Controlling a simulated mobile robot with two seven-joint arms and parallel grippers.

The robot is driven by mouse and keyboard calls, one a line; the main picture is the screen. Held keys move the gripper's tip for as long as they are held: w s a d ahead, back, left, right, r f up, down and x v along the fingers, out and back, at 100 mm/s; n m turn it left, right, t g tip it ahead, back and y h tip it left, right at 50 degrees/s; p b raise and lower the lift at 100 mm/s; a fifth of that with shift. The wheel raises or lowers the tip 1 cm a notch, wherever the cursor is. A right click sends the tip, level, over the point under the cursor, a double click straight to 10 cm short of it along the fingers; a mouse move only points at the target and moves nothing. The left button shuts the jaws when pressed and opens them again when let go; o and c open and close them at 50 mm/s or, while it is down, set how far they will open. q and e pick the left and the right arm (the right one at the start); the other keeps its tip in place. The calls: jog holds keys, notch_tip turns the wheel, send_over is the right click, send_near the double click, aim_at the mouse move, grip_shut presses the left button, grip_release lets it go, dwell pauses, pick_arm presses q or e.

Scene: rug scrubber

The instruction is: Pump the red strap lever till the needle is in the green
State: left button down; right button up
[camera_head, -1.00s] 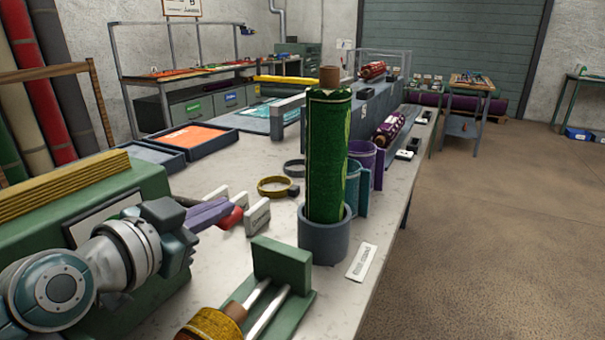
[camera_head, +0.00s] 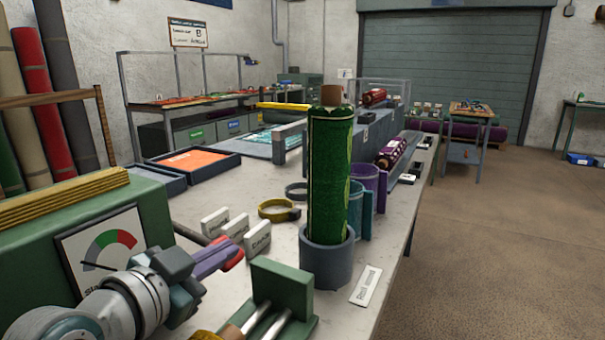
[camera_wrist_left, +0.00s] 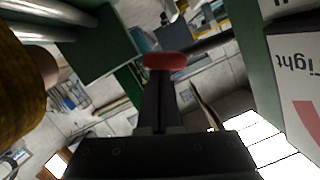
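The red lever grip (camera_head: 234,260) sits at the end of a dark bar beside the green strap machine (camera_head: 150,215). My left gripper (camera_head: 228,252) has its purple fingers close together, over the near side of the red grip. In the left wrist view, the red grip (camera_wrist_left: 165,61) lies across the fingertips (camera_wrist_left: 160,76), not visibly between them. The gauge (camera_head: 105,246) on the machine shows grey, green and red bands. Its needle (camera_head: 98,266) points left, at the low end, outside the green band (camera_head: 106,239). My wrist hides the gauge's lower part. My right gripper is not in view.
A green roll (camera_head: 328,180) stands in a grey cup (camera_head: 326,262) right of the lever. White label blocks (camera_head: 230,226) and a yellow strap ring (camera_head: 278,210) lie behind it. A green bracket with rods (camera_head: 282,285) is in front. The table's middle is fairly clear.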

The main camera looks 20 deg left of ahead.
pick_arm(q)
notch_tip(320, 180, up, 20)
jog(key=p, duration=0.6)
dwell(0.5)
